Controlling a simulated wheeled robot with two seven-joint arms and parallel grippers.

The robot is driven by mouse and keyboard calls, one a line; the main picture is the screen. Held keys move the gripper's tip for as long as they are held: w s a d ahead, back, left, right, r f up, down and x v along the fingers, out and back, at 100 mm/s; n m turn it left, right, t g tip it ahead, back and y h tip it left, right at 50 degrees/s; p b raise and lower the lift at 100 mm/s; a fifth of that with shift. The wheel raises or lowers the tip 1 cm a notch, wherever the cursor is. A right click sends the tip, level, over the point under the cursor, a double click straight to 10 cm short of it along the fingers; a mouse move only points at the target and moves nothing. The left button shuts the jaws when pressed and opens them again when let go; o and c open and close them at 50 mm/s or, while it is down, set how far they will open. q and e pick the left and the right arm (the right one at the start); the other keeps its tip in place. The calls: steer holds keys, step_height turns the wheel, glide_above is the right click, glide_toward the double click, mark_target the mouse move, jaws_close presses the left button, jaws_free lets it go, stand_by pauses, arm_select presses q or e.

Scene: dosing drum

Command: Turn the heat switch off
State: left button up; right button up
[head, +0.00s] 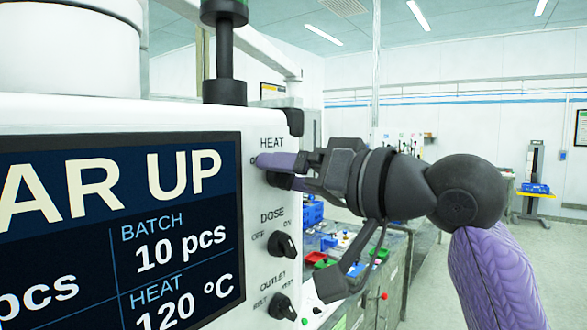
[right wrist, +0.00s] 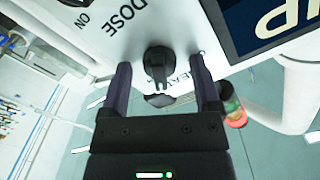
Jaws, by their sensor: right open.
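The heat switch (head: 279,181) is a black rotary knob under the HEAT label on the white panel; my right gripper mostly hides it in the head view. In the right wrist view, the knob (right wrist: 158,62) sits between the two fingers, its grip bar roughly along the picture's vertical. My right gripper (head: 279,170) is open at the panel, with a finger on either side of the knob and visible gaps to it (right wrist: 162,80). The ON/OFF marks around it are largely hidden, so its setting cannot be read. My left gripper is not in view.
Below are the dose knob (head: 282,244) and the outlet knob (head: 282,307). The screen (head: 120,230), left of the knobs, reads "HEAT 120 °C" and "BATCH 10 pcs". A dark signal post (head: 225,60) stands above. A bench with coloured bins (head: 325,262) lies behind on the right.

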steer(key=shift+c, duration=0.2)
jaws_close()
steer(key=shift+n, duration=0.3)
steer(key=n+p, duration=0.5)
steer(key=n, duration=0.6)
steer(key=shift+s+r, duration=0.1)
steer(key=shift+n, duration=0.3)
stand_by(0.4)
